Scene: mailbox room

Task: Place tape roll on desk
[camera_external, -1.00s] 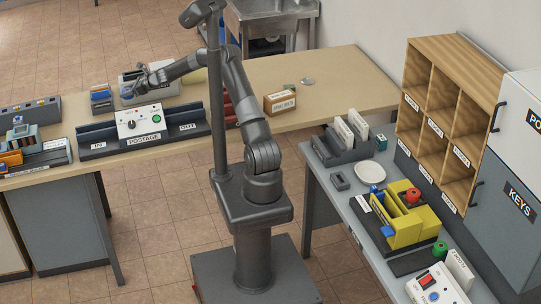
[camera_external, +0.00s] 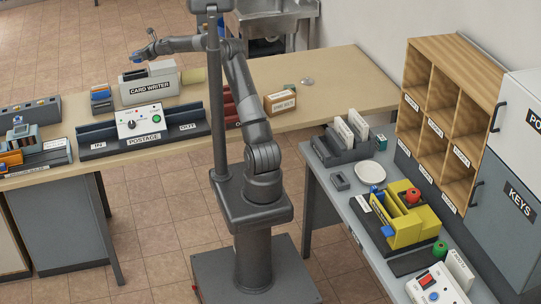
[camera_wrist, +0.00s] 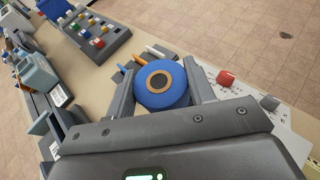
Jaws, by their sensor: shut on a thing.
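My gripper (camera_external: 147,50) is raised above the wooden desk (camera_external: 340,90), just above and behind the card writer in the outside view. In the wrist view my gripper (camera_wrist: 160,70) is shut on a blue tape roll (camera_wrist: 160,100) with a brown core, one finger on each side of it. In the outside view only a small blue patch, apparently the tape roll (camera_external: 137,57), shows by the fingers. The roll appears clear of the desk.
The card writer (camera_external: 150,86) stands on the desk below my gripper, with the postage machine (camera_external: 140,125) in front. A labelled box (camera_external: 280,102) stands to the right. A grey side desk (camera_external: 345,205) holds a yellow holder (camera_external: 400,235).

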